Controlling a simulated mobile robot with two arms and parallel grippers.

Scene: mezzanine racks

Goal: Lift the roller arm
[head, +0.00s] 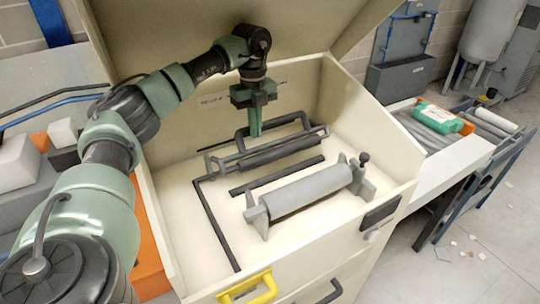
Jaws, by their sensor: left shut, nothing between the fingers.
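My left gripper (256,131) points straight down inside a cream box with a raised lid (160,215). Its green fingers are shut with nothing between them. A dark frame with a black roller, which looks like the roller arm (285,152), lies across the back of the box. The fingertips are just at or above the back of this frame; I cannot tell if they touch it. A light grey roller (305,192) sits between two grey end brackets nearer the front. My right gripper is not in view.
Dark bars (218,225) run along the box floor left of the grey roller. A yellow handle (245,287) is on the front edge. Right of the box, a side table (450,163) holds grey rolls and a green package (438,117).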

